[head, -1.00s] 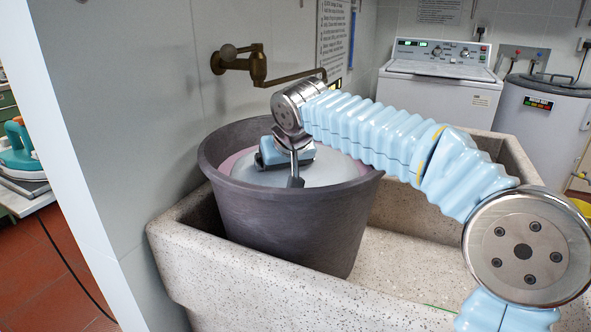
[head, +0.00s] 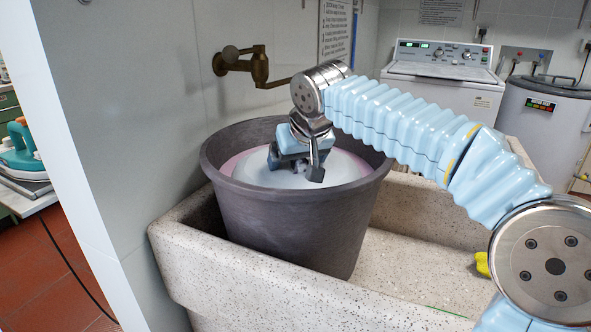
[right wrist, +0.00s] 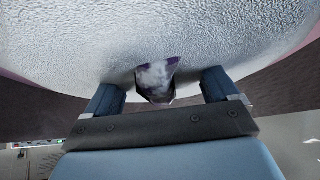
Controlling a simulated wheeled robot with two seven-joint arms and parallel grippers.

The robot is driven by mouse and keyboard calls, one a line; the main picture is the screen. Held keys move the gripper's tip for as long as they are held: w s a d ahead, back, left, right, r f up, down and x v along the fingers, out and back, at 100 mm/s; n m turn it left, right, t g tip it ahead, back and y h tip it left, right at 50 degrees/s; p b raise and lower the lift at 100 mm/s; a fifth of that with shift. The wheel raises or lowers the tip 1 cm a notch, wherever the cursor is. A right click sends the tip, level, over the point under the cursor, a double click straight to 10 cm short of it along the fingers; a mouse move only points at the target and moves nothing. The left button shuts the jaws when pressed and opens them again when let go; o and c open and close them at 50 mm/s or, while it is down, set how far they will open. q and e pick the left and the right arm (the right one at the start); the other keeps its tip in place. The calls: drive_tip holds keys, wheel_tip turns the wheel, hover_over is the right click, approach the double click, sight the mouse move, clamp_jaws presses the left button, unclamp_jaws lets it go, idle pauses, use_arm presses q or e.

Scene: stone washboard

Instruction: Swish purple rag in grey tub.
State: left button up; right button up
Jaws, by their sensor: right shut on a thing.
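The grey tub (head: 285,225) stands upright in the left end of the stone sink, filled with whitish, foamy water (head: 342,170) with a pinkish edge at the left. My right gripper (head: 298,172) is inside the tub's rim, pointing down at the foam. In the right wrist view it is shut on the purple rag (right wrist: 157,82), a small dark purple bunch smeared with white foam, held between the two fingers. The rest of the rag is hidden under the foam. The head view does not show the rag. My left gripper is not in view.
The pale speckled stone sink (head: 215,285) has free floor right of the tub, with a yellow thing (head: 482,264) partly behind my arm. A brass tap (head: 245,66) juts from the wall behind the tub. A white washing machine (head: 437,95) stands behind.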

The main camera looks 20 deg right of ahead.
wheel_tip(320, 180, up, 11)
drive_tip(key=shift+r, duration=0.15)
idle(0.4)
drive_tip(key=shift+d, duration=0.15)
idle(1.6)
